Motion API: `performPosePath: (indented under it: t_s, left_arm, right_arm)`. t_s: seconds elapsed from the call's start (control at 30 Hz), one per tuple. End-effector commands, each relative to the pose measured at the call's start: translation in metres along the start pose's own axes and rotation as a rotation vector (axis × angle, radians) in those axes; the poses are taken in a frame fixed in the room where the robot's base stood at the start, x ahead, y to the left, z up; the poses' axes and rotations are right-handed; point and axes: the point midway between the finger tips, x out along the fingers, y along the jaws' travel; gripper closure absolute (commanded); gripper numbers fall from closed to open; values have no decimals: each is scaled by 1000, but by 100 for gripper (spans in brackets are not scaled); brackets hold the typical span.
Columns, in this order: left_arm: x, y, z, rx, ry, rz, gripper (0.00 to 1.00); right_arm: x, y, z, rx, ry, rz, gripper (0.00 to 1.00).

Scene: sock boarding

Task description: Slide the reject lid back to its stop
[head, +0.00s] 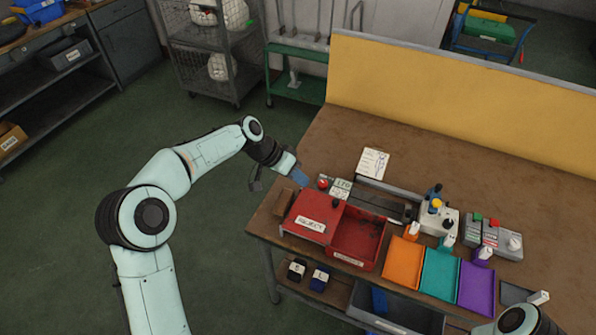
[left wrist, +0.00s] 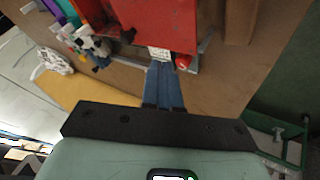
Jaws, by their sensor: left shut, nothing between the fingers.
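The red reject box (head: 357,238) stands near the table's front left. Its red lid (head: 312,214), labelled REJECT, covers the left part, and the right part is open. A dark knob (head: 336,203) sits near the lid's right edge. My left gripper (head: 301,177) is shut and empty, behind and left of the box, apart from the lid. In the left wrist view its blue fingers (left wrist: 164,86) point toward the red box (left wrist: 155,20). My right gripper is not in view; only part of my right arm shows at the bottom right.
A brown block (head: 284,202) stands left of the box. A red button (head: 323,184) and small sign (head: 343,184) stand behind it. Orange (head: 403,262), teal (head: 440,274) and purple (head: 477,288) trays lie to the right.

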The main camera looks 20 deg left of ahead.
Motion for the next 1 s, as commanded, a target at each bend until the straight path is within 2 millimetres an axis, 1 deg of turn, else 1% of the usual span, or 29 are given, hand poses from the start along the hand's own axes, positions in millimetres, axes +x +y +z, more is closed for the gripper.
performPosePath:
  t_s: [0.03, 0.1, 0.2, 0.27, 0.3, 0.4, 0.5, 0.63, 1.0]
  left_arm:
    - [14, 1, 1, 0, -4, 5, 100]
    - [29, 1, 1, 0, -5, 5, 100]
    - [50, 1, 0, -1, -3, 4, 100]
    - [59, 3, 0, 2, -2, 3, 100]
    - [60, 12, 0, 4, -3, 2, 100]
    - [66, 24, 0, 3, -1, 1, 100]
    - [70, 31, 0, 1, -1, 1, 100]
    - [73, 35, 0, 0, 0, 0, 100]
    - [75, 38, -1, 0, 0, 0, 100]
  right_arm:
    - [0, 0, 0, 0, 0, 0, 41]
    - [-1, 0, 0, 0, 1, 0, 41]
    - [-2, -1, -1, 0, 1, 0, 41]
    - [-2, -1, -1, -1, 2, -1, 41]
    - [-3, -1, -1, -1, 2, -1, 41]
    - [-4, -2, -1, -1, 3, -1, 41]
    - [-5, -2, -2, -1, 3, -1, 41]
    - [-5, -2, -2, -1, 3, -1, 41]
    - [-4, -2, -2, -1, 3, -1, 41]
